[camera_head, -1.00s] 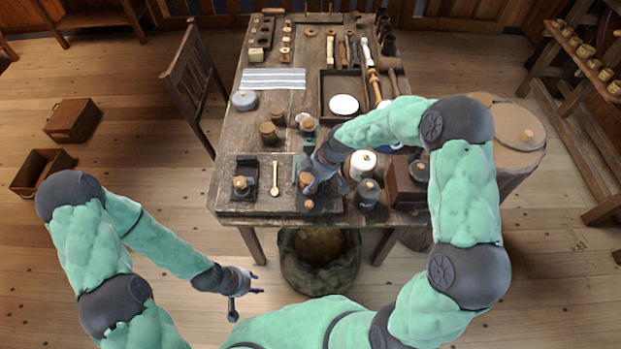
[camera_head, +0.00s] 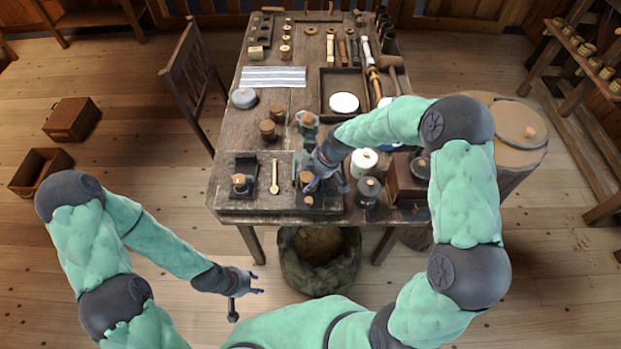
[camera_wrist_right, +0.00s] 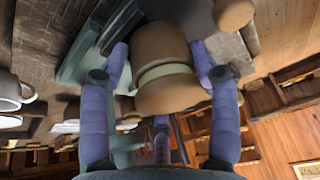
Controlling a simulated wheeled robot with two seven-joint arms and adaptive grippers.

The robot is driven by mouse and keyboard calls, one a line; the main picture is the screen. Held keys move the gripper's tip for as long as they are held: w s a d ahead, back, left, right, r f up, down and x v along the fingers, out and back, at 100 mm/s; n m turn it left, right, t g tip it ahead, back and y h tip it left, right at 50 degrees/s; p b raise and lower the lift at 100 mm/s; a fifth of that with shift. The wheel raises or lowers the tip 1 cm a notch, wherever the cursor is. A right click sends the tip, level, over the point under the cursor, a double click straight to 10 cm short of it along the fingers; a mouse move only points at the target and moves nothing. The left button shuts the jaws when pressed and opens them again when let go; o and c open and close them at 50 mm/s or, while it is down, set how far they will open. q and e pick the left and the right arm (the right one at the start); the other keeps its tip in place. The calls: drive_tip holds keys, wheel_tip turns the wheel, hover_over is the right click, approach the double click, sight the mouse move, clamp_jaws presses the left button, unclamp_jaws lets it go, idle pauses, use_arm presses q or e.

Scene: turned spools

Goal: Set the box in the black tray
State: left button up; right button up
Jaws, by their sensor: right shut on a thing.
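The box is a small turned wooden cylinder with a pale green band, seen close in the right wrist view (camera_wrist_right: 165,75) and as a brown top in the head view (camera_head: 305,176). My right gripper (camera_head: 314,184) is shut on it, with purple fingers on both sides of it. Box and gripper are over a dark tray (camera_head: 332,208) near the table's front edge; I cannot tell whether the box touches it. Another black tray (camera_head: 246,161), holding a small brown-topped piece (camera_head: 239,182), lies to the left. My left gripper (camera_head: 257,284) is open and empty, off the table.
Brown jars (camera_head: 268,130) stand further back.

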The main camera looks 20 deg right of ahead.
drive_tip(key=shift+s+a+f, duration=0.15)
drive_tip(key=shift+s+f, duration=0.2)
drive_tip(key=shift+f, duration=0.15)
drive_tip(key=o, duration=1.4)
drive_tip(key=shift+f, duration=0.1)
drive_tip(key=shift+c, duration=0.2)
drive_tip(key=shift+w, duration=0.15)
drive_tip(key=shift+r, duration=0.25)
drive_tip(key=shift+d+r, duration=0.2)
drive_tip(key=v, duration=1.1)
